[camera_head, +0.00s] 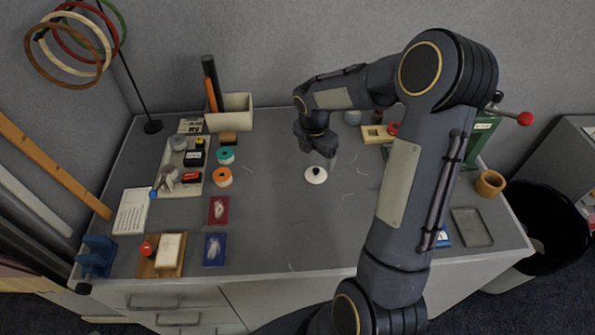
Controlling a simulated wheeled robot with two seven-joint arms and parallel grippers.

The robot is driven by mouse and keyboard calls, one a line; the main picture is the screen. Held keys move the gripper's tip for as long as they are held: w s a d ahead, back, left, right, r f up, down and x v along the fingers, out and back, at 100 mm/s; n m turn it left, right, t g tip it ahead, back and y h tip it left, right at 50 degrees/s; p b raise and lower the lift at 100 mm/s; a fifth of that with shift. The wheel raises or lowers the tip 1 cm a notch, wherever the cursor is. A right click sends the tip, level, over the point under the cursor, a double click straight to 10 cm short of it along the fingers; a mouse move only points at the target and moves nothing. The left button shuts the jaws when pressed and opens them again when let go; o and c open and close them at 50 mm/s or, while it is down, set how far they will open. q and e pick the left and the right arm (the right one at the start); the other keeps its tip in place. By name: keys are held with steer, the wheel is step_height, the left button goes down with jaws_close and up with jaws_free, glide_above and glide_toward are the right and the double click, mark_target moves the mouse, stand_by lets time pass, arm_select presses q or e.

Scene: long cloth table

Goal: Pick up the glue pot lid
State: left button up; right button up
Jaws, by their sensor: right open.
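The lid (313,179) is a small white disc with a dark knob on top. It lies flat near the middle of the grey table (285,222). My right gripper (327,160) points down just behind the lid and slightly to its right. It is open, and its fingers are small and partly lost against the table. I cannot tell whether they touch the lid. My left gripper is not in view. I cannot pick out the glue pot for certain.
Two tape rolls, one teal (225,156) and one orange (222,177), stand left of the lid. A pale tray (168,188) holds several small items. A brown cup (490,183) and a grey tray (472,227) stand at the right. Table around the lid is mostly clear.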

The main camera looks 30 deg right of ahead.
mark_target(316, 170)
steer(key=shift+w+f+n, duration=0.5)
steer(key=shift+f, duration=0.25)
steer(key=f, duration=0.2)
steer(key=d+f, duration=0.1)
steer(key=f, duration=0.1)
steer(key=f+p, duration=0.1)
steer(key=f, duration=0.2)
steer(key=shift+w+d+f, duration=0.1)
steer(key=shift+w+d, duration=0.15)
steer(key=shift+w, duration=0.05)
steer(key=c, duration=1)
